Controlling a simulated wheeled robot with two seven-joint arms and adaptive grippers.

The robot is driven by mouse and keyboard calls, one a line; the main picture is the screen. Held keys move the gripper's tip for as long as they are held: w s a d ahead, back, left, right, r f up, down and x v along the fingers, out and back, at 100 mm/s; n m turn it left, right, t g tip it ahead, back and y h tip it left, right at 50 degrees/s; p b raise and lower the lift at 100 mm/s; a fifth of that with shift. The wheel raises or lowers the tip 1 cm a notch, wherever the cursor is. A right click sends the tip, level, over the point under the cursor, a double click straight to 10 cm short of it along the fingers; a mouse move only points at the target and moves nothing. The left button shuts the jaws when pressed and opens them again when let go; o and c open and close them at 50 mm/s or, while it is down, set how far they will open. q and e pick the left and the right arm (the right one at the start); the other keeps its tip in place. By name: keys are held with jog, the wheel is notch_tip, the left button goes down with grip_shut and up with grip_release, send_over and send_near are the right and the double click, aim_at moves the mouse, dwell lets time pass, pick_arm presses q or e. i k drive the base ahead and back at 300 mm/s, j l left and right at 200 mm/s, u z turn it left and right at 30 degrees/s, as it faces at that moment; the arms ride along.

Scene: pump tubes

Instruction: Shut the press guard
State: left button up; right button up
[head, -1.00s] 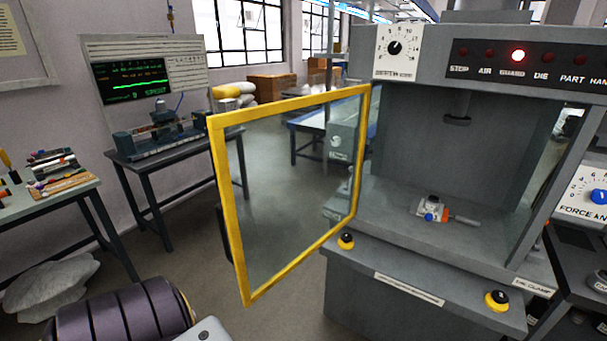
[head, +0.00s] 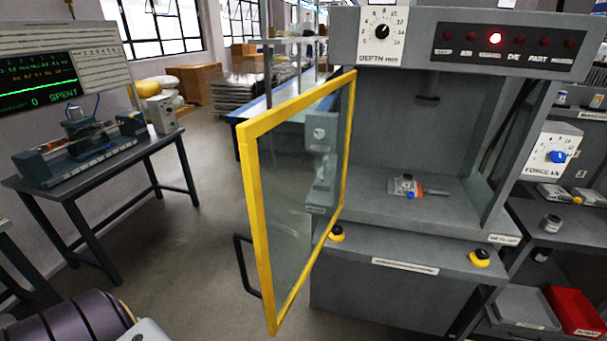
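The press guard (head: 248,190) is a clear panel in a yellow frame. It stands swung open on the left side of the press (head: 455,95), edge partly toward me. A dark handle (head: 242,268) shows on its outer side, low on the free edge. The press opening is uncovered, and a small metal part with blue and orange pieces (head: 407,188) lies on its bed. Part of my arm shows at the bottom left, but neither gripper is in view.
A bench with a test rig (head: 75,150) and a green-lit screen (head: 38,80) stands at the left. Two yellow-ringed black buttons (head: 480,258) (head: 337,233) sit on the press front. A shelf with a red bin (head: 575,312) is at the right. Floor left of the guard is clear.

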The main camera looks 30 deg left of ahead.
aim_at(248, 132)
jog(key=j+z, duration=0.1)
jog(key=j, duration=0.45)
jog(key=k+j+z, duration=0.1)
jog(key=j, duration=0.5)
jog(key=i+j+z, duration=0.1)
jog(key=j, duration=0.35)
jog(key=i+j+z, duration=0.1)
jog(key=j, duration=0.35)
